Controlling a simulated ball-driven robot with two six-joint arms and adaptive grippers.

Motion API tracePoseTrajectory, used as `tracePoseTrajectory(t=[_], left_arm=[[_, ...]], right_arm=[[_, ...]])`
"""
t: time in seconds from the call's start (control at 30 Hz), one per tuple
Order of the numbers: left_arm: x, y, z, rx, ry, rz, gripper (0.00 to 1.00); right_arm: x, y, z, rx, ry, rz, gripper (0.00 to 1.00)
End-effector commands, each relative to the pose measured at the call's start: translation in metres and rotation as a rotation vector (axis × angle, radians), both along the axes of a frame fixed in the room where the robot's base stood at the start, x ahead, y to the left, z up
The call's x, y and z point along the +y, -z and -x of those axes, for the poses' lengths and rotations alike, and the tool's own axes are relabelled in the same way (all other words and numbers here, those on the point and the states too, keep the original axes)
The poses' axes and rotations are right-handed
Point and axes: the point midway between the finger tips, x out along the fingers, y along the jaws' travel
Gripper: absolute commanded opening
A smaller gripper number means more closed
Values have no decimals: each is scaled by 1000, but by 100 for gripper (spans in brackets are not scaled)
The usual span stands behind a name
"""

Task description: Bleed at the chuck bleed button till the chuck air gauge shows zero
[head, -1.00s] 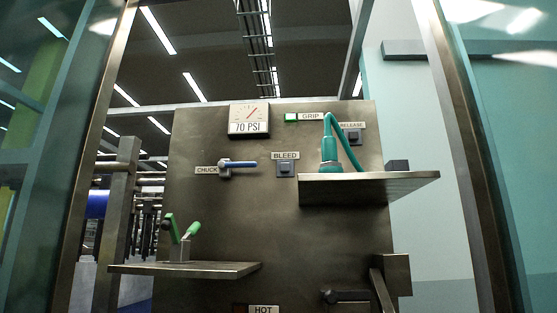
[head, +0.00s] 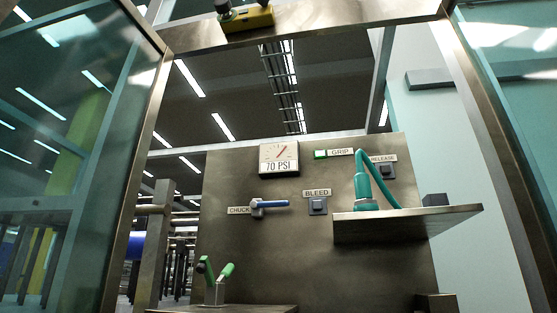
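The chuck air gauge (head: 279,159) is a white square dial at the top of the brown panel, with a red needle and the reading 70 PSI. The chuck bleed button (head: 318,206) is a dark square button under the BLEED label (head: 317,192). Left of it, by the CHUCK label (head: 239,211), is a valve with a blue handle (head: 272,204) lying level, pointing right. A GRIP label (head: 340,152) has a lit green lamp (head: 320,154) beside it. The RELEASE button (head: 387,171) sits farther right. Neither of my grippers shows.
A metal door frame (head: 310,33) with glass at the left (head: 70,130) surrounds the opening. A shelf (head: 408,223) with a teal hosed tool (head: 363,190) juts out at right. A lower shelf (head: 225,309) carries green-handled levers (head: 216,278).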

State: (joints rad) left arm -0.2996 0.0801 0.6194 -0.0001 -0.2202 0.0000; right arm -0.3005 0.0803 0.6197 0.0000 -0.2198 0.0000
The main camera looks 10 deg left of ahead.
Motion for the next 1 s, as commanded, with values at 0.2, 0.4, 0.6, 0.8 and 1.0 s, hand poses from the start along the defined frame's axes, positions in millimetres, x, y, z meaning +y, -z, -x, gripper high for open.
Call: tracePoseTrajectory(t=[0.2, 0.4, 0.6, 0.8, 1.0], left_arm=[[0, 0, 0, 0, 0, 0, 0], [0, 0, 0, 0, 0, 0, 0], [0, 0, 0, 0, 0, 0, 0], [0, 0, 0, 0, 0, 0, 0], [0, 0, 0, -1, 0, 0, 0]], right_arm=[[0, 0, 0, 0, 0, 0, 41], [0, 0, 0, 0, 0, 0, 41], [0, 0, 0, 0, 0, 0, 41], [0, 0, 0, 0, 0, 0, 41], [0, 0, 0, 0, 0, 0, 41]])
